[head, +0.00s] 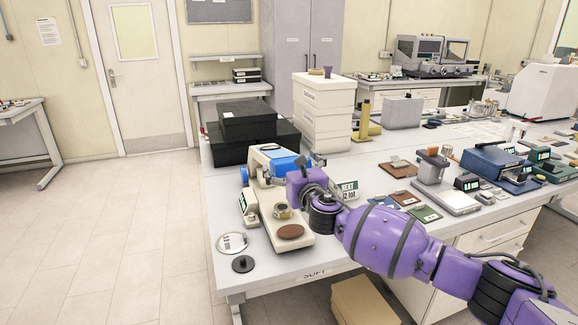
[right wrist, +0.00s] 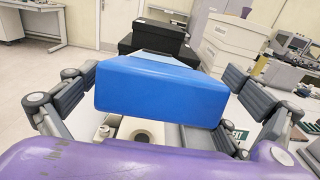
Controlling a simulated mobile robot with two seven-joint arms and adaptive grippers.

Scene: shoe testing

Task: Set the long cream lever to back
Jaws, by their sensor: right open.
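A cream device stands on the near left corner of the table, with a cream base (head: 295,243), a brown disc (head: 290,231) and a brass-coloured ring (head: 283,212). Its upper cream part (head: 268,151) shows behind my purple right gripper (head: 290,168). I cannot tell for sure which part is the long cream lever; my gripper hides some of the device. A blue block (head: 284,166) is at the device's top. In the right wrist view the blue block (right wrist: 160,92) fills the middle, between the spread fingers of my open right gripper (right wrist: 160,80). My left gripper is out of view.
Black boxes (head: 246,121) and a stack of cream drawers (head: 323,110) stand behind the device. A small sign (head: 347,190) stands to its right. Floor on the left is clear.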

